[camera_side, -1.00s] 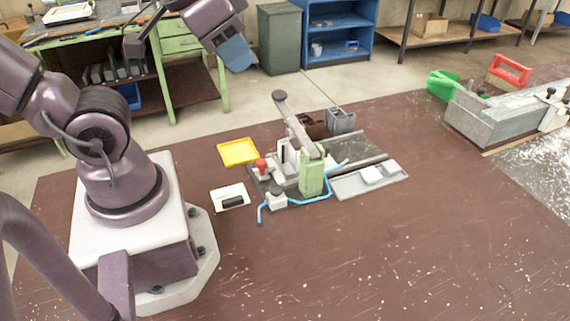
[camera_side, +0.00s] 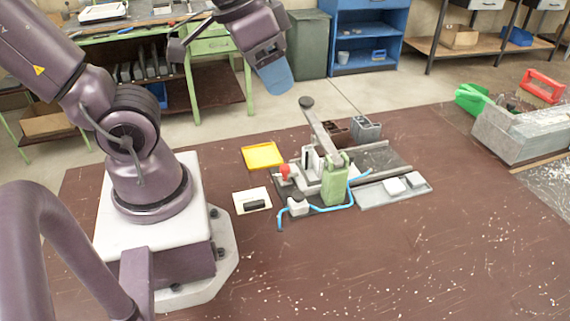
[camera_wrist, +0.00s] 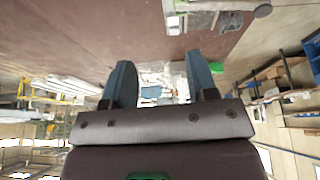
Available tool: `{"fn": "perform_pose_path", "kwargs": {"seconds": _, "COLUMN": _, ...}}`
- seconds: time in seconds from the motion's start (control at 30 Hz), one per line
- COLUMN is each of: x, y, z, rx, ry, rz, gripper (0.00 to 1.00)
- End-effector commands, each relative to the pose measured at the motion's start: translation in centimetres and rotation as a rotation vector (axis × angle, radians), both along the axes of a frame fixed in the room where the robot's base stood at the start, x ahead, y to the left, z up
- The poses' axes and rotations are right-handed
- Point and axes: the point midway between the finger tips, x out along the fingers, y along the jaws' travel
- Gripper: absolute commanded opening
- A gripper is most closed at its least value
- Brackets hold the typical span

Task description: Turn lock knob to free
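The clamp fixture stands on the brown bench with a green upright block (camera_side: 336,182) and a long grey lever (camera_side: 322,128) raised, ending in a dark round knob. A small red knob (camera_side: 285,171) sits at the fixture's left side; I take it for the lock knob, but its marking is too small to read. My gripper (camera_side: 277,80) is in the air, above and left of the lever, well apart from the fixture. In the wrist view, its two blue-grey fingers (camera_wrist: 160,82) are spread with nothing between them. Part of the fixture (camera_wrist: 205,6) shows at the top edge.
A blue rod or hose (camera_side: 318,208) runs along the fixture's front. A yellow tray (camera_side: 262,155), a white plate with a black piece (camera_side: 246,200) and a grey tray (camera_side: 375,196) lie around it. Grey profile pieces (camera_side: 366,129) stand behind. The front bench is clear.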

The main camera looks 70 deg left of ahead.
Motion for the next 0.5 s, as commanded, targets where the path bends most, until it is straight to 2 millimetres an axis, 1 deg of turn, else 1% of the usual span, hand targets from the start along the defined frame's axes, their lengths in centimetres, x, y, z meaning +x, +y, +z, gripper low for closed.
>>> {"fn": "perform_pose_path", "kwargs": {"seconds": 0.03, "x": 0.5, "y": 0.4, "z": -1.2, "rx": -0.023, "ry": 0.063, "rz": 0.025, "gripper": 0.53}}
{"fn": "perform_pose_path", "kwargs": {"seconds": 0.1, "x": 1.3, "y": 1.2, "z": -2.9, "rx": -0.064, "ry": 0.146, "rz": 0.068, "gripper": 0.53}}
{"fn": "perform_pose_path", "kwargs": {"seconds": 0.27, "x": 3.2, "y": 3.7, "z": -7.2, "rx": -0.135, "ry": 0.302, "rz": 0.15, "gripper": 0.53}}
{"fn": "perform_pose_path", "kwargs": {"seconds": 0.4, "x": 4.3, "y": 6.7, "z": -11.3, "rx": -0.155, "ry": 0.401, "rz": 0.209, "gripper": 0.53}}
{"fn": "perform_pose_path", "kwargs": {"seconds": 0.5, "x": 4.6, "y": 9.1, "z": -13.9, "rx": -0.144, "ry": 0.443, "rz": 0.235, "gripper": 0.53}}
